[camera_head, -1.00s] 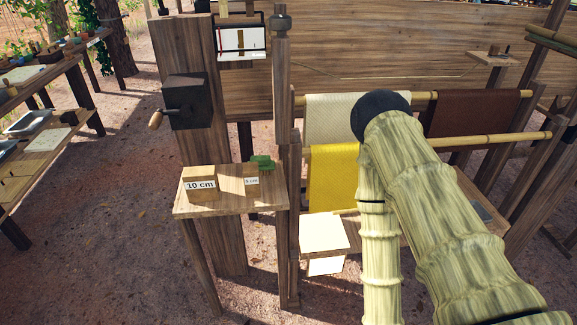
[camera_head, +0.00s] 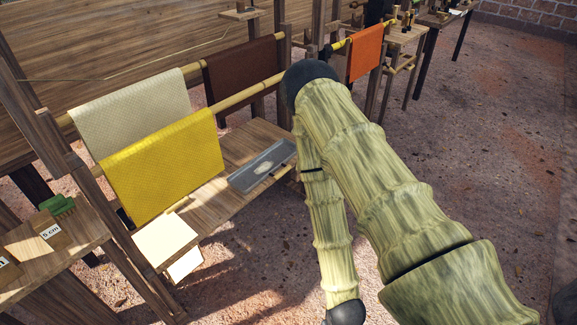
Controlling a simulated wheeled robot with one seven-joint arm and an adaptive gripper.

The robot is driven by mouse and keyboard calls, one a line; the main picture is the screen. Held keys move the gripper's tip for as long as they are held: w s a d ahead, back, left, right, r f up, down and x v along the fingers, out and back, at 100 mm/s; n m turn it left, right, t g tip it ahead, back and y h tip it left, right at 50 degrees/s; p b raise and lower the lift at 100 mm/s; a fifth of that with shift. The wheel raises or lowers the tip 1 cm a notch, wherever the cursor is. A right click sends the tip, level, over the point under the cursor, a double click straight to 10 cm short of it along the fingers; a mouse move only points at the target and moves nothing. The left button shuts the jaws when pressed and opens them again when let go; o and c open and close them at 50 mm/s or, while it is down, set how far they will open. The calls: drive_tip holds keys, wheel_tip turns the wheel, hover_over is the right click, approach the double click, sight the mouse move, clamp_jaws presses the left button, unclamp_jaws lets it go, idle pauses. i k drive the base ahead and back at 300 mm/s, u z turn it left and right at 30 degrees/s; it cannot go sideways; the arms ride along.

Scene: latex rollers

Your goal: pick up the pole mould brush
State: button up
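I cannot make out the pole mould brush for certain in the head view. A small green object (camera_head: 57,205) sits by the wooden block marked "5 cm" (camera_head: 49,230) on the small side table at the left; I cannot tell whether it is a brush. A grey shallow tray (camera_head: 262,166) lies on the wooden bench below the rods, its contents too small to make out. My bamboo-like arm crosses the middle and right of the view. My gripper is not in view.
A yellow sheet (camera_head: 165,165), a cream sheet (camera_head: 130,115) and a brown sheet (camera_head: 240,76) hang over bamboo rods. An orange sheet (camera_head: 366,52) hangs further back. Wooden posts stand around the rack. Open dirt ground (camera_head: 480,120) lies at the right.

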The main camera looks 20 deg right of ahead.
sight(59, 204)
drive_tip(key=k, duration=1)
drive_tip(key=u, duration=1.35)
drive_tip(key=i, duration=1.45)
drive_tip(key=z, duration=0.45)
